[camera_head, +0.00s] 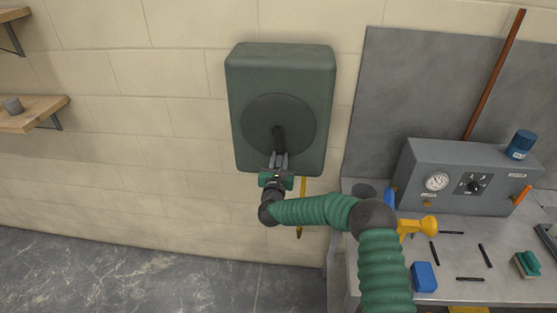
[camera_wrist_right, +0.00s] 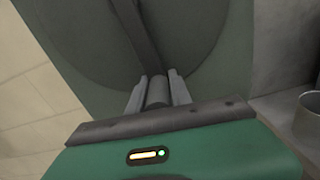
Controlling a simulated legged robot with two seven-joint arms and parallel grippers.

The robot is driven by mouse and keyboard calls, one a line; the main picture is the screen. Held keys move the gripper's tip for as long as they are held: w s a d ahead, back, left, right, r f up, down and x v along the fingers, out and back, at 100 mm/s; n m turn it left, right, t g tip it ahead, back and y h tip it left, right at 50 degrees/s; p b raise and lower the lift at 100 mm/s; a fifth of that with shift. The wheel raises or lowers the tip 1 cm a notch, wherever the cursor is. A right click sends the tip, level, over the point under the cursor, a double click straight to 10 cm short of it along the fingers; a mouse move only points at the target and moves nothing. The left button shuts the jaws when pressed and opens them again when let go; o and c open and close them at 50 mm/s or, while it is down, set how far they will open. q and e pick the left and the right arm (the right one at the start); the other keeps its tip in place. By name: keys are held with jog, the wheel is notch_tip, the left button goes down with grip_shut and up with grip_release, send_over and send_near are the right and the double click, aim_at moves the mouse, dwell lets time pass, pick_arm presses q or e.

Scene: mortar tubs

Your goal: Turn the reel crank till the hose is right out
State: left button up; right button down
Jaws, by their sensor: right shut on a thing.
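The hose reel (camera_head: 317,80) is a dark green box on the block wall, with a round disc (camera_head: 301,116) on its front. A dark crank (camera_head: 279,137) sits on the disc, and its arm also shows in the right wrist view (camera_wrist_right: 137,32). My right gripper (camera_head: 279,163) is shut on the crank's grey handle; in the wrist view the handle (camera_wrist_right: 157,92) lies between the two fingers. The yellow hose (camera_head: 303,190) hangs below the reel, partly behind my right arm. My left gripper is not in view.
A workbench (camera_head: 375,270) stands at the right with a grey gauge box (camera_head: 425,160), a yellow-headed tool (camera_head: 420,226), a blue block (camera_head: 425,277) and small dark rods. Shelves (camera_head: 40,112) are at the left. The floor (camera_head: 130,270) below the reel is clear at left.

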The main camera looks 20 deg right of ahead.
aim_at(302, 145)
jog(key=shift+s+d+r, duration=0.1)
jog(key=shift+d+r, duration=0.05)
jog(key=shift+d, duration=0.2)
jog(key=shift+s+d+r+n+b, duration=0.15)
jog(key=shift+s+d+n+b, duration=0.3)
jog(key=shift+d+n+b, duration=0.5)
jog(key=shift+s+d+r+n+b, duration=0.15)
jog(key=shift+s+d+r+n, duration=0.05)
jog(key=shift+n, duration=0.35)
jog(key=shift+s+d+r+n+b, duration=0.15)
jog(key=shift+d+n, duration=0.05)
jog(key=shift+n, duration=0.3)
jog(key=shift+s+d+r+n+b, duration=0.35)
jog(key=shift+d+n, duration=0.25)
jog(key=shift+n, duration=0.2)
jog(key=shift+s+d+r+n+b, duration=0.15)
jog(key=shift+s+d+r+n, duration=0.15)
jog(key=shift+d+r+n, duration=0.4)
jog(key=shift+s+d+r+n+b, duration=0.2)
jog(key=shift+r+n, duration=0.3)
jog(key=shift+n, duration=0.4)
jog(key=c, duration=1.3)
grip_release()
jog(key=shift+o, duration=0.5)
jog(key=shift+f, duration=0.3)
